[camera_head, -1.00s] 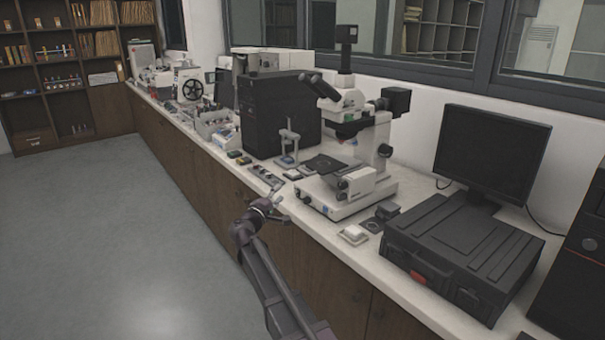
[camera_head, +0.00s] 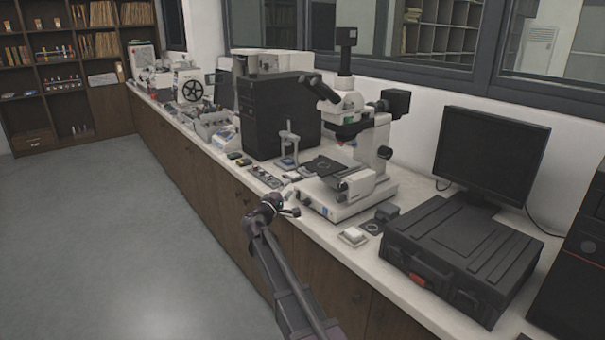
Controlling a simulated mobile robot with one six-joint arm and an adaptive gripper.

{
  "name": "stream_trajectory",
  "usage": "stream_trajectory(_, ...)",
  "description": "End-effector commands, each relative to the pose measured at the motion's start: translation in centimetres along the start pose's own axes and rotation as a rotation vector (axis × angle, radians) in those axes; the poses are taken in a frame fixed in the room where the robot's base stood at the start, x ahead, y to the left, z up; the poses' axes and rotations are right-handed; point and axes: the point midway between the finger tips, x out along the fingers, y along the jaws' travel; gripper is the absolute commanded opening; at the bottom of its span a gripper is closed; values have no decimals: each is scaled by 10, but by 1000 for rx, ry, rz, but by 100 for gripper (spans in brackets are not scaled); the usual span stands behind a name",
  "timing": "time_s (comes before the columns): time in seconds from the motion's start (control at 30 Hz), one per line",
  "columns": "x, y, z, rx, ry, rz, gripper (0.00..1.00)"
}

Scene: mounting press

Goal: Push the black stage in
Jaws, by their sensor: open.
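The black stage (camera_head: 322,166) is a dark flat plate on the white microscope (camera_head: 352,205), on the bench right of the middle. It sits under the lenses, above the white base, and juts toward the left of the microscope body. My gripper (camera_head: 291,209) is at the front edge of the bench, below and to the left of the microscope base. It is small in the picture, open, with nothing seen between its fingers. It appears apart from the stage. The exact gap to the microscope base cannot be told.
A small press stand (camera_head: 289,150) and a black computer case (camera_head: 280,115) stand left of the microscope. The floor (camera_head: 120,240) in front is clear.

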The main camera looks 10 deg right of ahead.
Motion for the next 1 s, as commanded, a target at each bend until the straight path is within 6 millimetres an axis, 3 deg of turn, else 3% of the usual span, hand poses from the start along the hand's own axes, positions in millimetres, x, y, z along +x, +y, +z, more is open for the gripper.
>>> stream_trajectory(0.4, 67, 1, -1, 0, -1, 0, 51)
stream_trajectory(0.6, 90, 1, -1, 0, -1, 1, 51)
stream_trajectory(1.0, 103, 0, 0, 0, 1, 0, 51)
